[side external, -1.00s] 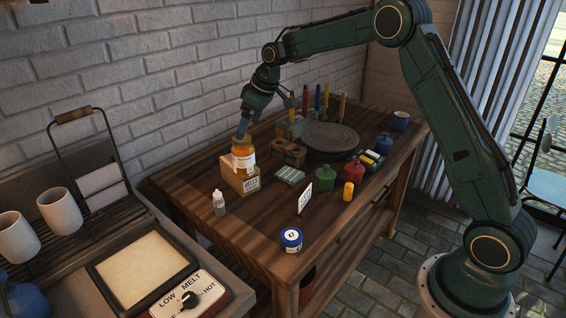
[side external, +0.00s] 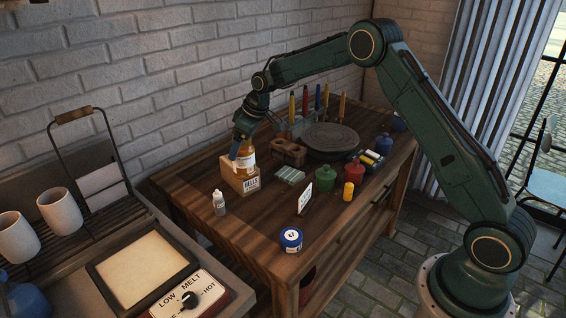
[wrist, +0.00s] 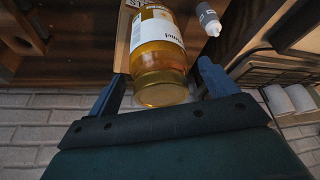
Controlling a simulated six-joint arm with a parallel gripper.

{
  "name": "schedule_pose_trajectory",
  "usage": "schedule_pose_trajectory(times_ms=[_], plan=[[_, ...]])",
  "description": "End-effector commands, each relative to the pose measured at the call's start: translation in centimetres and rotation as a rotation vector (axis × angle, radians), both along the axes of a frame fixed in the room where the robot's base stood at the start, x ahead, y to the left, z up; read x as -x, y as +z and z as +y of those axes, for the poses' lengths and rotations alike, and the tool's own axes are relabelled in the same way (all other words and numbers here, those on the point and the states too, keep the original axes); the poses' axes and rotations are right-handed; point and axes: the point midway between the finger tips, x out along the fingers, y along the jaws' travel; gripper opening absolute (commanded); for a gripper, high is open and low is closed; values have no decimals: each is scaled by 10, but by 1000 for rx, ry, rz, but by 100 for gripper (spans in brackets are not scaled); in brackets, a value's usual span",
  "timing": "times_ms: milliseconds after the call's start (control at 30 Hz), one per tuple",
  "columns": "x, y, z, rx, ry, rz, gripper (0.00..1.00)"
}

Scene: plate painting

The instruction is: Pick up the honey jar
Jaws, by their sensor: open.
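The honey jar (side external: 249,160) is amber with a white label. It stands upright on a small wooden box (side external: 251,185) with a lettered front, at the near left part of the workbench. My gripper (side external: 238,150) is low around the jar's upper part and partly hides it. In the wrist view, the jar (wrist: 157,45) with its gold lid lies between the two blue fingers of my gripper (wrist: 160,75). The fingers are open, with a visible gap on the right side.
A white card (side external: 305,198), a blue tin (side external: 291,239) and colored jars stand to the right. The wall runs along the back.

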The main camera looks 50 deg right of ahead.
Motion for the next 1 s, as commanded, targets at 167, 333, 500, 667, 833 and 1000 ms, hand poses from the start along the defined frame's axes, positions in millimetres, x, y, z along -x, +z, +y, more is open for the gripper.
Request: schedule_pose_trajectory(times_ms=[167,333,500,667,833,1000], plan=[[-5,-13,2,0,1,-1,85],[-6,-15,3,0,1,-2,85],[-6,-15,2,1,1,-1,85],[-6,-15,2,0,0,-1,85],[-6,-15,2,0,0,-1,60],[-6,-15,2,0,0,-1,26]])
